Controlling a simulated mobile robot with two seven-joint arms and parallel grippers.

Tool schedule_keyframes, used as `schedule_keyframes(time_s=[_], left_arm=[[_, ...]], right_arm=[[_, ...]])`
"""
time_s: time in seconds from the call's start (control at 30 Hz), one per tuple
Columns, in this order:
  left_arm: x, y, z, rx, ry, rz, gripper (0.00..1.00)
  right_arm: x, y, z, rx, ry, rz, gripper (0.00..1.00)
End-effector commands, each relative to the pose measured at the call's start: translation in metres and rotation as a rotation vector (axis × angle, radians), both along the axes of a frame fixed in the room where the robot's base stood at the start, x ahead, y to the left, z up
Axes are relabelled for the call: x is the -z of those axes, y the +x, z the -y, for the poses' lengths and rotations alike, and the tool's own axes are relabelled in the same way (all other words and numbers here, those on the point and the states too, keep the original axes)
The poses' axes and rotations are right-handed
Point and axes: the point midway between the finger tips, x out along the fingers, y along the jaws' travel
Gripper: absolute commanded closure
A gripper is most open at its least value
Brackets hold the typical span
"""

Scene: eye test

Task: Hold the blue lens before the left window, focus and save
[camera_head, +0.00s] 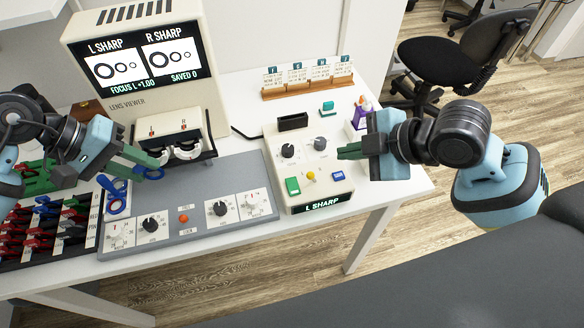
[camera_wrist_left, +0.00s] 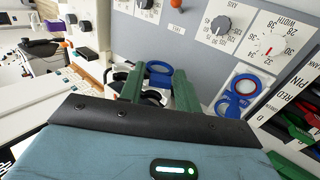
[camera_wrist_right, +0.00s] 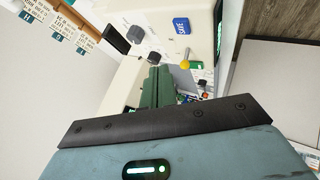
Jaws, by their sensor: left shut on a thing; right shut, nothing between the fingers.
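My left gripper (camera_head: 147,166) is shut on a blue ring lens (camera_head: 156,174), just in front of the viewer's left window (camera_head: 153,155), which it partly hides; exact alignment is unclear. The held lens (camera_wrist_left: 159,69) shows between the fingers (camera_wrist_left: 158,84) in the left wrist view. The lens viewer (camera_head: 125,60) screen (camera_head: 142,62) reads L SHARP, R SHARP, FOCUS L +1.00, SAVED 0. My right gripper (camera_head: 342,152) is shut and empty over the right side of the control box (camera_head: 272,160).
A rack of red and green lenses (camera_head: 40,230) is at far left.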

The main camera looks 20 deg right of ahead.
Motion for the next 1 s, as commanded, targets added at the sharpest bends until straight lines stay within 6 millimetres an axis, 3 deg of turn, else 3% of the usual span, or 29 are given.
schedule_keyframes(time_s=[0.2,0.4,1.0], left_arm=[[0.000,0.000,0.000,0.000,0.000,0.000,0.88],[0.000,0.000,0.000,0.000,0.000,0.000,0.88],[0.000,0.000,0.000,0.000,0.000,0.000,0.88]], right_arm=[[0.025,0.000,0.000,0.001,-0.001,-0.003,1.00],[0.037,0.000,0.000,0.002,-0.002,-0.002,1.00],[0.039,0.000,0.000,0.001,-0.002,0.000,1.00]])
